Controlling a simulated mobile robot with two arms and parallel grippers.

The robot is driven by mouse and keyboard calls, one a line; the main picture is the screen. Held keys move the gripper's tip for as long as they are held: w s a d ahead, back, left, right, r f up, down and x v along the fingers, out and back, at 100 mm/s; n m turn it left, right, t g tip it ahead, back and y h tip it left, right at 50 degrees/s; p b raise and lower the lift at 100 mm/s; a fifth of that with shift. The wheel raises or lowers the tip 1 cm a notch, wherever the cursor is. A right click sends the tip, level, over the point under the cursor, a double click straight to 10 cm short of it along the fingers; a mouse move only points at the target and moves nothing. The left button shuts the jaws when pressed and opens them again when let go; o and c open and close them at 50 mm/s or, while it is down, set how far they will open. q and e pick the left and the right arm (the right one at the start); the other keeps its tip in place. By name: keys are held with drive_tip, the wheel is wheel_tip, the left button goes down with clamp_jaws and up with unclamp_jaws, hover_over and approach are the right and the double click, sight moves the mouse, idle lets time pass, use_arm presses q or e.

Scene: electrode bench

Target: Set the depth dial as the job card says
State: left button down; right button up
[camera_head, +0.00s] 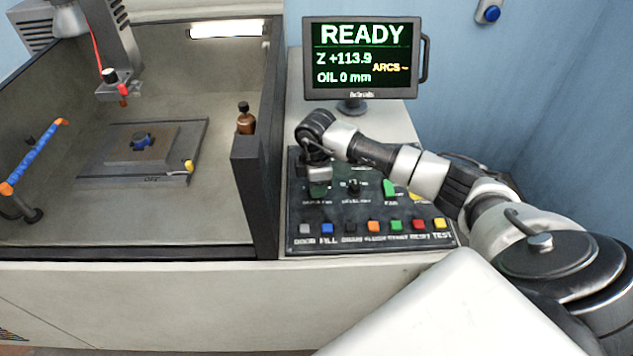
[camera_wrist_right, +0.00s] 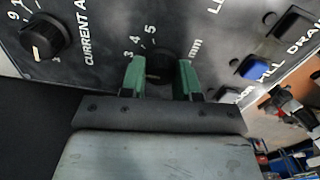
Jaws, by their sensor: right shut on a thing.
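My right gripper (camera_head: 318,188) reaches down to the left part of the black control panel (camera_head: 300,225). In the right wrist view its green fingers (camera_wrist_right: 160,78) stand on either side of a black round dial (camera_wrist_right: 158,66), shut on it. The numbers 3, 4 and 5 and the letters mm show around this dial; the rest of its scale and its pointer are hidden or too dark to read. In the head view the gripper covers the dial. I cannot make out a job card. My left gripper is not in view.
Another black knob (camera_wrist_right: 44,37), marked CURRENT A, sits beside the held dial. A row of coloured buttons (camera_head: 373,226) runs along the panel's front. The screen (camera_head: 362,60) reads READY, Z +113.9, OIL 0 mm.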

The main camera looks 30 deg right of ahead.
drive_tip(key=shift+r, duration=0.1)
idle(0.4)
drive_tip(key=o, duration=0.9)
wheel_tip(320, 180, up, 11)
drive_tip(key=b, duration=0.2)
drive_tip(key=shift+f, duration=0.2)
